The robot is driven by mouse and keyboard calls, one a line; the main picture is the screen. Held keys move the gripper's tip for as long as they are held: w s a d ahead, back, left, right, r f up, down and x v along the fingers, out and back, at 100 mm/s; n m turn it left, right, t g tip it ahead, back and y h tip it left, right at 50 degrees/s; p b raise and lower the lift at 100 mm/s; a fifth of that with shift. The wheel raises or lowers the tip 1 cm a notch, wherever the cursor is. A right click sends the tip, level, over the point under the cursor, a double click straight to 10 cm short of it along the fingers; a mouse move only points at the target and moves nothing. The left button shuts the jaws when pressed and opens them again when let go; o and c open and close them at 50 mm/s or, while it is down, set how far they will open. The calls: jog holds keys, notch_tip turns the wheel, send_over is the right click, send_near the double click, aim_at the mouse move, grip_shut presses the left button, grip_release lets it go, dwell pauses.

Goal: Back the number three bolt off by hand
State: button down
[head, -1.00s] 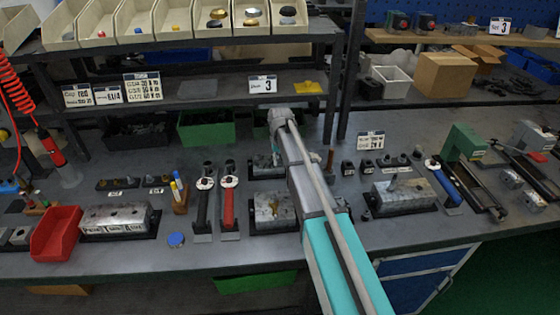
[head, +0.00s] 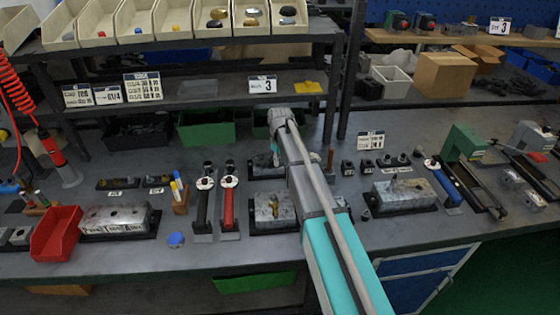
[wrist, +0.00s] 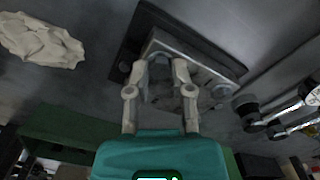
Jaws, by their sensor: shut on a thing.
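A grey metal valve block (wrist: 205,72) on a dark base plate lies below my gripper (wrist: 160,66) in the wrist view. My gripper's two pale fingers are closed at the block's near part, gripping a bolt whose outline is mostly hidden between the fingertips. I cannot read any bolt number. In the head view this block (head: 262,171) is at the back of the bench, partly covered by my arm, and the fingers are hard to make out there.
Another metal block (head: 265,206) sits in front, and one more (head: 404,194) to the right. A red bin (head: 56,233) is at far left. A shelf overhangs the back.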

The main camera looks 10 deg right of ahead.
dwell(0.3)
jog(key=shift+c, duration=2.1)
grip_release()
jog(key=s+d+r+m+p, duration=0.1)
jog(key=s+d+m, duration=0.1)
jog(key=s, duration=0.7)
jog(key=s+d+r+m+p, duration=0.2)
jog(key=s+d, duration=0.1)
jog(key=s, duration=0.7)
jog(key=s+d+r+m+p, duration=0.1)
jog(key=s+d+m, duration=0.1)
jog(key=s, duration=0.7)
jog(key=shift+s+d+r+m, duration=0.25)
jog(key=shift+s+m, duration=0.05)
